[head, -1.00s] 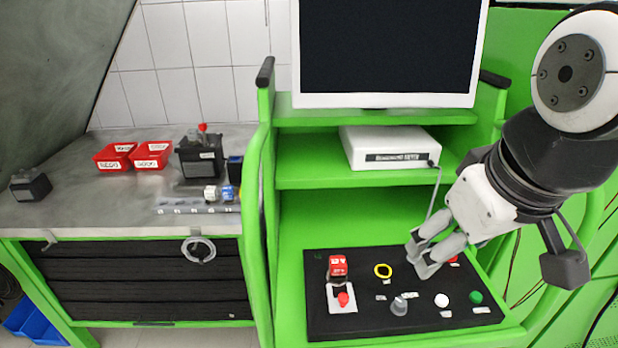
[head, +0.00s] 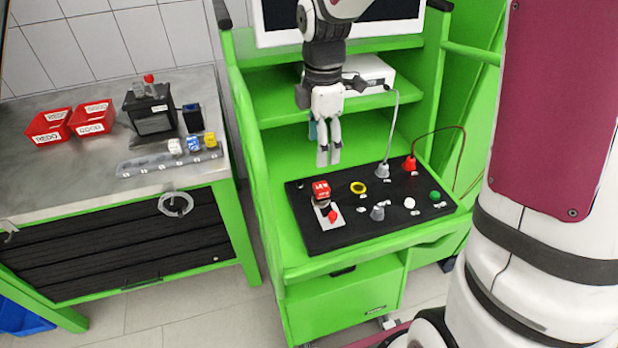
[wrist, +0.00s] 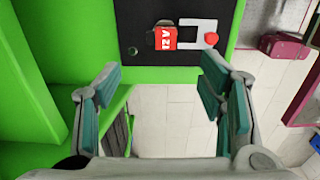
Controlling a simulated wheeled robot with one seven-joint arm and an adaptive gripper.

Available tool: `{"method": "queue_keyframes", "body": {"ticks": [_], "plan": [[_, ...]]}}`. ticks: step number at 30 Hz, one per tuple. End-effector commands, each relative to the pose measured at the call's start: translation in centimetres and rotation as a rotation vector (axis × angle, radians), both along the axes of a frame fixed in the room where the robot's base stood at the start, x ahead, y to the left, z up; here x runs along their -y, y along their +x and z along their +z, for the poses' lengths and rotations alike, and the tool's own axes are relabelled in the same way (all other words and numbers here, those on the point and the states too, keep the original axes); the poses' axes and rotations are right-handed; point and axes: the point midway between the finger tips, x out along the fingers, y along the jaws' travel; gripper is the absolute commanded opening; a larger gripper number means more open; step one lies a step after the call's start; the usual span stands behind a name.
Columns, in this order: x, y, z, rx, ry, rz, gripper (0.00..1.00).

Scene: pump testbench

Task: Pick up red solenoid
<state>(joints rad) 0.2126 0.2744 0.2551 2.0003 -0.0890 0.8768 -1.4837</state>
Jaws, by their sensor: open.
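The red solenoid (head: 320,190) is a small red block with white lettering. It sits at the left of the black panel (head: 343,228), beside a grey plate with a red button. In the wrist view, the red solenoid (wrist: 166,38) shows near the top centre, ahead of the fingertips. My gripper (head: 328,157) hangs pointing down over the back left of the panel, above and apart from the solenoid. In the wrist view, my gripper (wrist: 160,72) has its fingers spread wide with nothing between them.
A grey side table (head: 60,180) at left holds red bins (head: 92,118) and a rail (head: 165,162) with coloured solenoids.

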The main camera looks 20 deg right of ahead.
Motion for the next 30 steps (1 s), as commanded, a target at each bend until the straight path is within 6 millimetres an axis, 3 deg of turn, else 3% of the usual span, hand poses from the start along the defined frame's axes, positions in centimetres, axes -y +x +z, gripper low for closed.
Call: {"method": "queue_keyframes", "body": {"ticks": [12, 20, 30], "plan": [[0.0, -0.2, -7.0, -0.004, 0.0, -0.002, 0.63], [0.1, -0.2, -8.7, -0.004, 0.0, -0.003, 0.63], [0.2, -0.3, -12.8, -0.002, 0.0, -0.002, 0.63]]}}
